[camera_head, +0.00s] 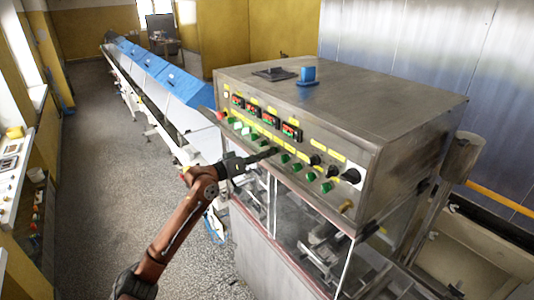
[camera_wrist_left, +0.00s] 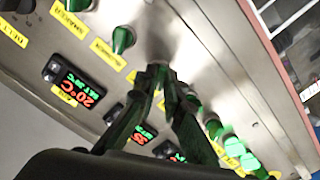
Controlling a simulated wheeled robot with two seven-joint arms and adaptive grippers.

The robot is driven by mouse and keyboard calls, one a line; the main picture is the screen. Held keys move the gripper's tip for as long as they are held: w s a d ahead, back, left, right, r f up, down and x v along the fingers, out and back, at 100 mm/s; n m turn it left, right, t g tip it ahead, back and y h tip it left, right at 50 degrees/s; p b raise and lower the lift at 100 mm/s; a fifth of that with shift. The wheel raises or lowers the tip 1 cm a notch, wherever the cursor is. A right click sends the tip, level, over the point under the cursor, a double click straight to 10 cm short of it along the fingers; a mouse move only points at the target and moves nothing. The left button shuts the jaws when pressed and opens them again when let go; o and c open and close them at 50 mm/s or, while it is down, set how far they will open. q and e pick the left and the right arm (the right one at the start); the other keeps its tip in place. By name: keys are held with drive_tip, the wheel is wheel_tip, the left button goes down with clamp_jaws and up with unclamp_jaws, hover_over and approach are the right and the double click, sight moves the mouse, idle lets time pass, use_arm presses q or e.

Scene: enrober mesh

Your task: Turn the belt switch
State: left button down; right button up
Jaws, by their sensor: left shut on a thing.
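The control panel (camera_head: 262,118) is the front of a steel machine box and carries several green switches, yellow labels and red-green displays. My left gripper (camera_head: 274,151) reaches the panel's lower switch row from the left. In the left wrist view its fingers (camera_wrist_left: 162,75) are closed together against the panel, shut on a switch that they mostly hide. I cannot read which label belongs to it. A free green switch (camera_wrist_left: 122,40) is beside the fingers, and lit green ones (camera_wrist_left: 234,147) are on the other side. My right gripper is not in view.
Black knobs (camera_head: 351,176) sit at the panel's right end. A blue object (camera_head: 308,75) stands on top of the box (camera_head: 360,90). A long conveyor with blue covers (camera_head: 165,78) runs behind at the left. The floor (camera_head: 90,170) at the left is clear.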

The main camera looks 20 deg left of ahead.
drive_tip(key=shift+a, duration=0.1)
use_arm(q)
drive_tip(key=c, duration=2)
unclamp_jaws()
drive_tip(key=shift+c, duration=0.2)
drive_tip(key=v, duration=1.2)
